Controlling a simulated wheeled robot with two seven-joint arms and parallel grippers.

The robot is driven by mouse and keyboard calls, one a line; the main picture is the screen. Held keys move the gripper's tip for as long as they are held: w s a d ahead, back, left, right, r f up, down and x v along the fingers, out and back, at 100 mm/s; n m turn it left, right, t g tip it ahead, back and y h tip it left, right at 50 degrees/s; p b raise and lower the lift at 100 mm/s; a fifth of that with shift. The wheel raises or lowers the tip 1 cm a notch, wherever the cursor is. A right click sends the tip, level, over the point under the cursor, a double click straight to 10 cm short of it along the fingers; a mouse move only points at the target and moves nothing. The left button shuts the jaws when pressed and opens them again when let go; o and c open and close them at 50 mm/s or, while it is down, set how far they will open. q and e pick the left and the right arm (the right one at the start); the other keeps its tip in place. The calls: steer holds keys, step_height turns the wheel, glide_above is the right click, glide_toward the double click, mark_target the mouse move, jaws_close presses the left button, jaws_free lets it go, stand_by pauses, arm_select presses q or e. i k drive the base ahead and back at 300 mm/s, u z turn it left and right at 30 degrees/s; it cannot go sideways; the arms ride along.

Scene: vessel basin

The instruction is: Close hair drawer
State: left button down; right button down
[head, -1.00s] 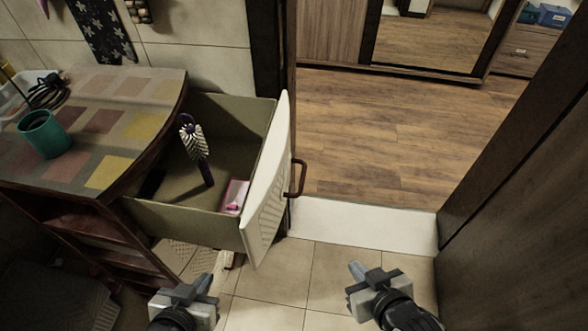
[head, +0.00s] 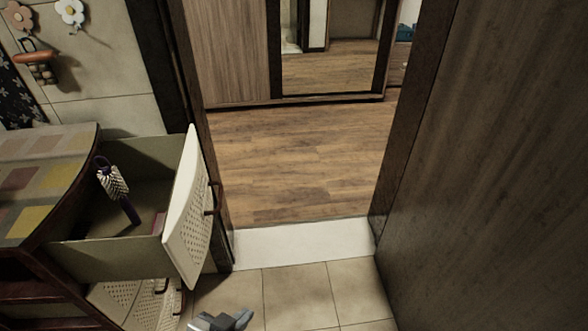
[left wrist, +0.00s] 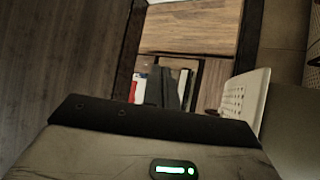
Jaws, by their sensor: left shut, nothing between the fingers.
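The hair drawer (head: 105,262) is pulled out of the cabinet at the left of the head view. Its white perforated front (head: 188,215) faces right, with a dark handle (head: 212,198) on its outer side. A purple-handled hairbrush (head: 118,187) leans inside. A pinkish item (head: 158,224) shows partly behind the front panel. My left gripper (head: 232,320) is shut and empty at the bottom edge, in front of the drawer and apart from it. A white perforated panel (left wrist: 246,100) shows at the right of the left wrist view. My right gripper is out of view.
The cabinet's checkered top (head: 45,175) is left of the drawer. A white perforated lower front (head: 140,305) sits below it. A doorway with a white threshold (head: 300,240) opens onto a wooden floor. A dark wooden panel (head: 480,180) stands at the right. Tiled floor (head: 300,290) is clear between.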

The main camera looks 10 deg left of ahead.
mark_target(168, 173)
steer(key=z, duration=0.4)
steer(key=i, duration=0.5)
steer(key=u, duration=2.15)
steer(key=i, duration=0.5)
